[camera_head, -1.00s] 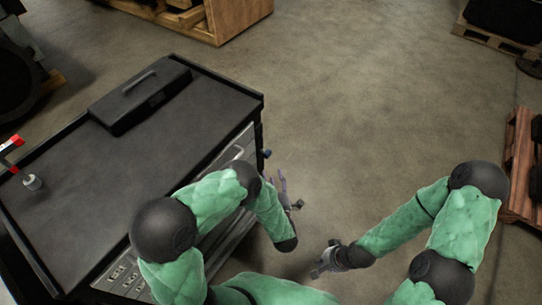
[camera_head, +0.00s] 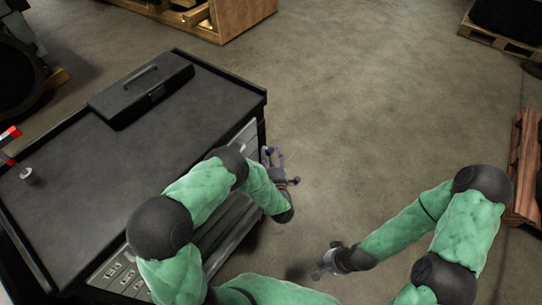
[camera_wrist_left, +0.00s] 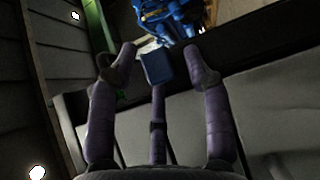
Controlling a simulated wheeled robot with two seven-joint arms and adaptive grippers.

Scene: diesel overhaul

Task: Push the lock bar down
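The lock bar appears to be the dark upright strip at the right front corner of the tool cabinet; I cannot make it out clearly in the head view. A small blue tab (camera_wrist_left: 157,68), which seems to belong to it, shows in the left wrist view beyond my middle finger and between the two outer fingers. I cannot tell whether a finger touches it. My left gripper (camera_head: 272,157) is at that cabinet corner with its purple fingers spread; its fingers also fill the left wrist view (camera_wrist_left: 158,85). My right gripper (camera_head: 325,267) hangs low over the floor, away from the cabinet.
The cabinet top (camera_head: 100,190) carries a black case (camera_head: 142,90) and a red-and-grey tool (camera_head: 25,172) at the left. The floor (camera_head: 390,110) between is clear. A blue machine (camera_wrist_left: 172,18) shows beyond in the wrist view.

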